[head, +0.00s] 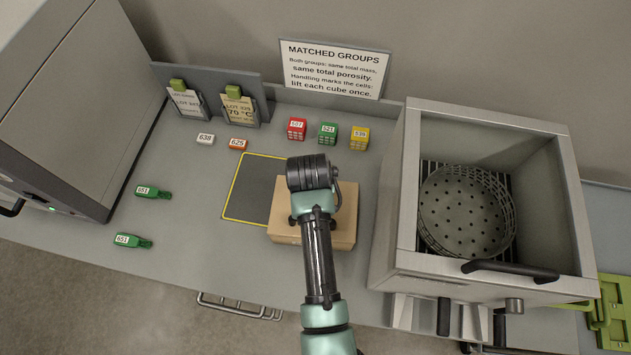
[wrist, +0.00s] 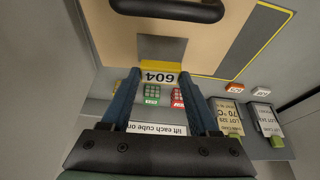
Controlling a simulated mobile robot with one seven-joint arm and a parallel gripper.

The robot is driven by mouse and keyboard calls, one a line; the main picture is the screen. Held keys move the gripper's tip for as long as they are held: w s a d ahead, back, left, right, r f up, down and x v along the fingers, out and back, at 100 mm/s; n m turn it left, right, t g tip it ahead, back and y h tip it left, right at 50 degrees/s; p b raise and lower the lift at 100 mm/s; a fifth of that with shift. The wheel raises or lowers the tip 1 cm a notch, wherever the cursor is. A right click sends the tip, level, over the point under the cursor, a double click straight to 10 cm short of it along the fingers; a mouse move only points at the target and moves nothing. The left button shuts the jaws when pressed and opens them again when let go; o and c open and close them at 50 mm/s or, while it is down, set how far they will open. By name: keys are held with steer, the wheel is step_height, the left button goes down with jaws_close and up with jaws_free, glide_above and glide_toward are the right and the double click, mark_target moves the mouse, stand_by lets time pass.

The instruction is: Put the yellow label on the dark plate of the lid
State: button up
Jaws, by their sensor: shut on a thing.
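In the wrist view my gripper (wrist: 160,79) is shut on the yellow label (wrist: 160,67), which is marked 604 and sits between the two blue fingertips. The tan lid (wrist: 112,42) fills the upper part of that view, with a black handle (wrist: 168,14) at the top. The dark plate (wrist: 163,49) on the lid lies just beyond the label. I cannot tell whether the label touches the lid. In the head view the tan lid (head: 343,210) is partly covered by my arm, which hides the fingers, label and plate.
A yellow-outlined mat (head: 248,190) lies left of the lid. Red (head: 297,128), green (head: 328,133) and yellow (head: 360,138) cubes stand behind. Green tags (head: 150,192) and small labels (head: 205,139) lie at left.

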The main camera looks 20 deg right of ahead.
steer(key=shift+f, duration=0.2)
steer(key=shift+f+b, duration=0.55)
steer(key=shift+f, duration=0.15)
steer(key=shift+f+b, duration=0.55)
steer(key=shift+f, duration=0.35)
stand_by(0.5)
steer(key=shift+s+a+f, duration=0.1)
steer(key=shift+s+f, duration=0.05)
steer(key=shift+f, duration=0.05)
stand_by(0.4)
steer(key=o, duration=1.3)
steer(key=shift+o, duration=0.5)
steer(key=shift+r, duration=0.1)
